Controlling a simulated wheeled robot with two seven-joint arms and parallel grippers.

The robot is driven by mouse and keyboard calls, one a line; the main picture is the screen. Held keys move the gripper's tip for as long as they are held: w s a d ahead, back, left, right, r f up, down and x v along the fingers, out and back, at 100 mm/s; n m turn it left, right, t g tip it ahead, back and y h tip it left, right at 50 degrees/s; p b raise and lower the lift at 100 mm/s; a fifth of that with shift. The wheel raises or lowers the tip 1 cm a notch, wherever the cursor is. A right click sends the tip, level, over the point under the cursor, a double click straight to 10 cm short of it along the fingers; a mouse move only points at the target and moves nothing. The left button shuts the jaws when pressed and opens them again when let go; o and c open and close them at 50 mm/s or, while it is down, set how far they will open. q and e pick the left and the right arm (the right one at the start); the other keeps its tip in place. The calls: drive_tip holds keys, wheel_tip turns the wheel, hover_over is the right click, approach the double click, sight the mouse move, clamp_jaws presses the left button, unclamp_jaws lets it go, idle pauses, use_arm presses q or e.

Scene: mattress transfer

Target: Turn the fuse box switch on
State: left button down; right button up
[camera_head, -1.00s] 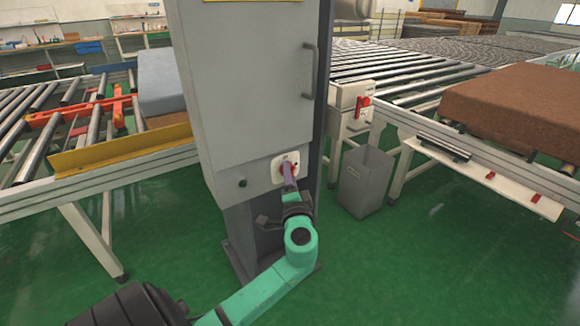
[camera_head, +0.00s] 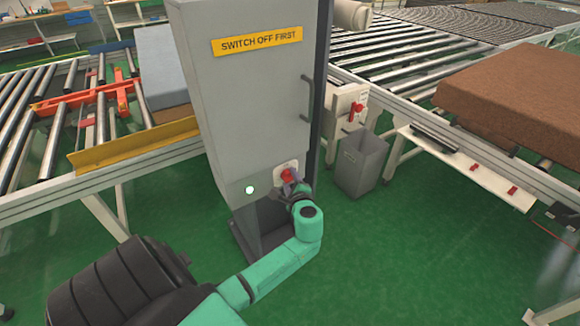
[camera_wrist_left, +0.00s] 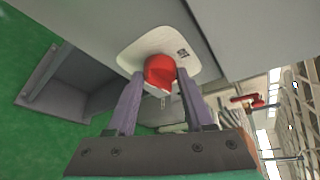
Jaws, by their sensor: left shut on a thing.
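The grey fuse box cabinet (camera_head: 245,110) stands in the middle of the head view, with a yellow "SWITCH OFF FIRST" label (camera_head: 257,41). Its red rotary switch (camera_head: 287,174) sits on a white plate low on the front; the wrist view shows the red knob (camera_wrist_left: 159,71) on its pale plate (camera_wrist_left: 130,55). My left gripper (camera_head: 293,184) is at the knob, its two purple fingers (camera_wrist_left: 157,98) shut on either side of it. A small round lamp (camera_head: 249,190) left of the switch glows whitish green. My right gripper is not in view.
A grey bin (camera_head: 361,165) stands right of the cabinet, below a small box with a red switch (camera_head: 356,108). Roller conveyors flank the cabinet; a brown mattress (camera_head: 515,95) lies on the right one. Green floor in front is clear.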

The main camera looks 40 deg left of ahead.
use_arm(q)
drive_tip(key=shift+m+g+p, duration=0.3)
drive_tip(key=shift+m+p, duration=0.1)
drive_tip(key=shift+p, duration=0.3)
drive_tip(key=shift+c, duration=1.4)
unclamp_jaws()
drive_tip(key=b+v, duration=0.2)
drive_tip(key=v, duration=1.2)
drive_tip(key=shift+d, duration=0.25)
drive_tip(key=shift+s, duration=0.1)
